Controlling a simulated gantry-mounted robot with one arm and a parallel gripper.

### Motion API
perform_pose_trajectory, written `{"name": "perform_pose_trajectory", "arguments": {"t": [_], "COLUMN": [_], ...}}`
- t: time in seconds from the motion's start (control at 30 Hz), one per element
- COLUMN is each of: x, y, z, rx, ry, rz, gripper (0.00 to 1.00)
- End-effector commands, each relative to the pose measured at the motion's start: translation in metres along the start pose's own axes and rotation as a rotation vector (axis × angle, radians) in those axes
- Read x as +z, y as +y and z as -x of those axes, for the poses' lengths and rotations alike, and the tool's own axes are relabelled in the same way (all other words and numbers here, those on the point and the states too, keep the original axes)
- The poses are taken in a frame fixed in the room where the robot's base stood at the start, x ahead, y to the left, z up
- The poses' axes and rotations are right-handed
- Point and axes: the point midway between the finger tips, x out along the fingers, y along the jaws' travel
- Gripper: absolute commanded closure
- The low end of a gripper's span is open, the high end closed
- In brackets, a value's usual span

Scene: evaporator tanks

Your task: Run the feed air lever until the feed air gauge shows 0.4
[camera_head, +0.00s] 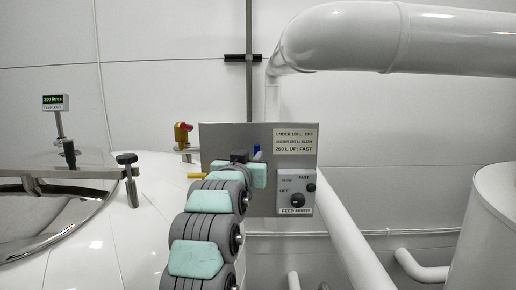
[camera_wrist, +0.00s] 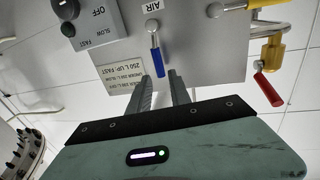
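A blue-handled lever (camera_wrist: 156,60) hangs from a pivot on the grey panel (camera_wrist: 205,55) in the wrist view, beneath a label reading AIR (camera_wrist: 152,10). My gripper (camera_wrist: 161,79) is open, its two dark fingers pointing at the panel. The lever's lower tip appears between the fingertips in the picture; I cannot tell whether they touch it or how deep they reach. In the head view a bit of the blue lever (camera_head: 257,152) shows beside my wrist, and my arm covers the panel's lower left. No feed air gauge is visible in either view.
A feed mixer knob (camera_head: 297,200) is right of my arm. A level display (camera_head: 55,103) reads about 220 litres above the tank.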

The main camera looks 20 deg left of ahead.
Motion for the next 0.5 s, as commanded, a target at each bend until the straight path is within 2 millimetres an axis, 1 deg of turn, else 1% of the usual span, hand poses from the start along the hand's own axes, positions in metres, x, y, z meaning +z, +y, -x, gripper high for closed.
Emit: {"name": "perform_pose_trajectory", "arguments": {"t": [0.03,0.2,0.3,0.5], "x": [-0.003,-0.002,-0.001,-0.001], "y": [0.001,0.001,0.001,0.001], "z": [-0.010,-0.037,-0.050,-0.067], "rx": [0.001,0.001,0.001,0.000], "ry": [-0.005,-0.005,-0.004,0.000], "rz": [0.002,0.002,0.001,0.000], "gripper": [0.76,0.76,0.76,0.76]}}
